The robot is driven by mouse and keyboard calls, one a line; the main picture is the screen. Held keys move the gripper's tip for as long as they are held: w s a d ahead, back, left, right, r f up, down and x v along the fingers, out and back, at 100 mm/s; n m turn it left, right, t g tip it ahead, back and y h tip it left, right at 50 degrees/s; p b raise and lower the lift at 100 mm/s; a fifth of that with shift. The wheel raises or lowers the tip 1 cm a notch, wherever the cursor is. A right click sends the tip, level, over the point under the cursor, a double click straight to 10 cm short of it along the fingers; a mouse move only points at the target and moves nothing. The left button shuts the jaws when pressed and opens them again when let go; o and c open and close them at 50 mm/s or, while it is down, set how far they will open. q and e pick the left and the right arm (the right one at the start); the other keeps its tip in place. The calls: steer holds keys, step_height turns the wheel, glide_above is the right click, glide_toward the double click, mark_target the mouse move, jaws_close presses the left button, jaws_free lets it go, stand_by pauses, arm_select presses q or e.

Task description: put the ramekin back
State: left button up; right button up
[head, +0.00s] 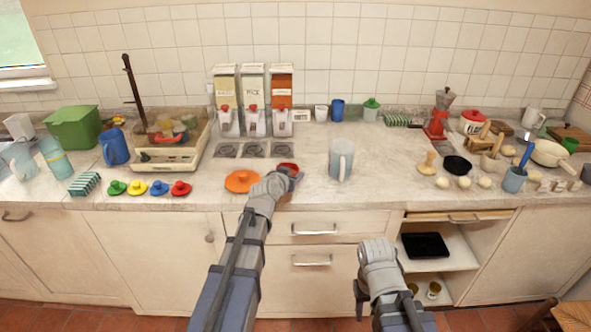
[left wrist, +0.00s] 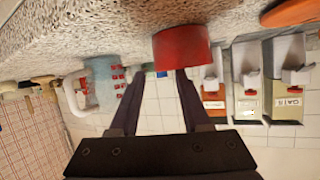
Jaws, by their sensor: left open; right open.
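The red ramekin (head: 288,168) stands on the counter, partly hidden by my left gripper (head: 293,180) at its near side. In the left wrist view, which is upside down, the ramekin (left wrist: 182,46) is just beyond the open fingertips (left wrist: 160,72), offset toward the right finger. I cannot tell whether that finger touches it. The left gripper holds nothing. My right gripper (head: 361,296) is open and low in front of the cabinets, away from the counter, with nothing seen in it.
An orange lid-like disc (head: 241,181) lies left of the ramekin, and a light blue mug (head: 341,160) stands to its right. Dispensers (head: 254,122) stand behind. An open cabinet (head: 450,262) at lower right holds a black tray (head: 425,245) and small yellowish cups (head: 433,290).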

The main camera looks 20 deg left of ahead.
arm_select(q)
steer(key=p+v, duration=0.2)
steer(key=v, duration=0.6)
steer(key=shift+s+p, duration=0.2)
steer(key=shift+p, duration=0.1)
steer(key=s+d+f+m+g+h, duration=0.1)
steer(key=s+d+f+g, duration=0.25)
steer(key=d, duration=0.35)
steer(key=s+d+f+m+g+h, duration=0.1)
steer(key=s+d+f+g, duration=0.25)
steer(key=d+f, duration=0.2)
steer(key=s+d+f+g+y, duration=0.2)
steer(key=s+g, duration=0.1)
steer(key=s, duration=0.6)
steer(key=s+d+f+g+y, duration=0.2)
steer(key=s+g, duration=0.1)
steer(key=s, duration=0.5)
steer(key=shift+s+d+g, duration=0.35)
steer(key=shift+d+g, duration=0.05)
